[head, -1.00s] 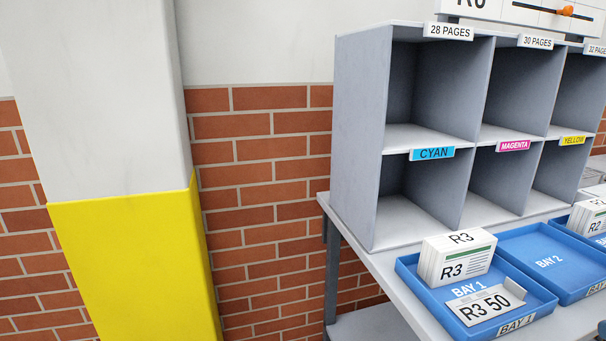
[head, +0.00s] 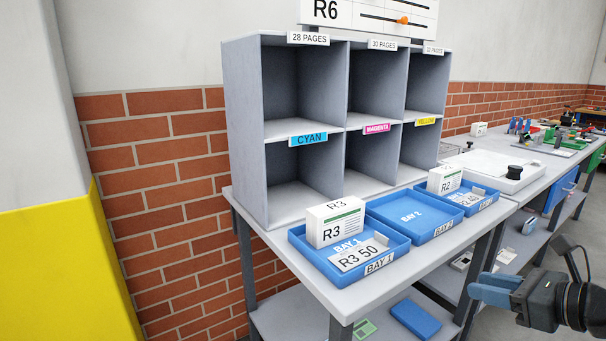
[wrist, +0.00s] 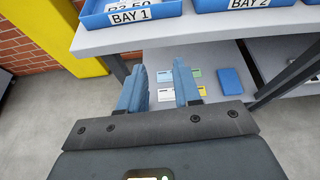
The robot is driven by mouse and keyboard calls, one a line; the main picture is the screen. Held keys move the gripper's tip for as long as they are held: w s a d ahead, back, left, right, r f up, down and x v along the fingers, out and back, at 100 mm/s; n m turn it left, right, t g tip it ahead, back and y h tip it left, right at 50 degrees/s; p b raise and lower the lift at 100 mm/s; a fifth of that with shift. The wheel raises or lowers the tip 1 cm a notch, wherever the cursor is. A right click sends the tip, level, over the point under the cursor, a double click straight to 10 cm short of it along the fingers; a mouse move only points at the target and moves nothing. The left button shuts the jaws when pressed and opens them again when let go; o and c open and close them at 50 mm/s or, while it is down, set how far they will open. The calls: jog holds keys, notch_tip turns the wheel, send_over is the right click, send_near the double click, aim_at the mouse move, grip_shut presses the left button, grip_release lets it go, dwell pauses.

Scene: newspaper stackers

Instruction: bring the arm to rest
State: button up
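My gripper (head: 494,290) is at the right of the head view, in front of the table and clear of it. In the wrist view its two blue fingers (wrist: 160,88) stand apart with nothing between them. The gripper points toward the table's front edge and the lower shelf. Part of my dark wrist shows behind the fingers in the head view.
The grey table (head: 375,284) carries empty pigeonholes (head: 245,140), the Bay 1 tray (head: 310,258) with an R3 stack (head: 335,222), the empty Bay 2 tray (head: 412,217) and a third tray with an R2 stack (head: 443,178). A blue item (head: 416,318) lies on the lower shelf. Floor in front is free.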

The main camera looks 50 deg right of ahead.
jog(key=w+a+f+n+g, duration=0.1)
jog(key=w+a+f+n, duration=0.1)
jog(key=a+f+n, duration=0.5)
jog(key=w+a+f+n+g, duration=0.1)
jog(key=w+a+f+n, duration=0.25)
jog(key=a+n, duration=0.4)
jog(key=s+a+r+n+t+y, duration=0.1)
jog(key=s+a+r+n+t, duration=0.1)
jog(key=s+a+n, duration=0.4)
jog(key=s+a+r+n+t+y, duration=0.1)
jog(key=s+a+n, duration=0.4)
jog(key=a+n, duration=0.7)
notch_tip(320, 180, up, 3)
jog(key=n+y, duration=0.1)
jog(key=n, duration=0.3)
jog(key=shift+s+a+n+t, duration=0.3)
jog(key=shift+s+n+t, duration=0.05)
jog(key=shift+s+t, duration=0.05)
jog(key=shift+f, duration=0.1)
